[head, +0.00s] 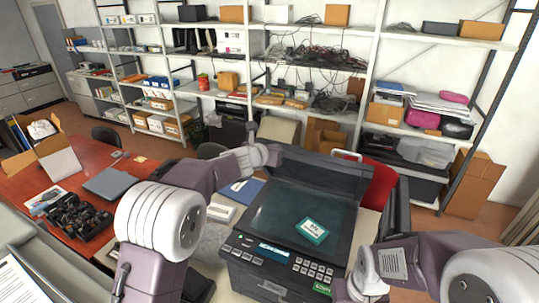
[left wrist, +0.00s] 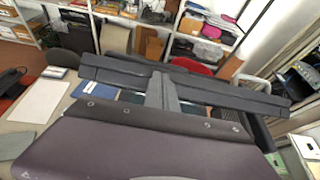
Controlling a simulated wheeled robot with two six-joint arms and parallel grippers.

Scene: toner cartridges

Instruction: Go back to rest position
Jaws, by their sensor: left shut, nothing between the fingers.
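My left arm reaches in from the lower left in the head view, and my left gripper (head: 274,155) is beside the top left corner of the raised lid (head: 325,172) of a dark printer (head: 262,268). The gripper is small there and partly hard to make out against the lid. In the left wrist view grey finger parts (left wrist: 161,92) show close together with nothing held. My right arm comes in at the lower right, in front of the printer's right side; its gripper is not in view. A teal box (head: 312,231) lies on the printer's glass.
A red-brown table (head: 90,180) at the left carries a black tray (head: 75,217), a grey folder (head: 108,184) and an open carton (head: 55,155). Loaded shelves (head: 310,65) line the back wall. A red chair (head: 378,184) stands behind the printer.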

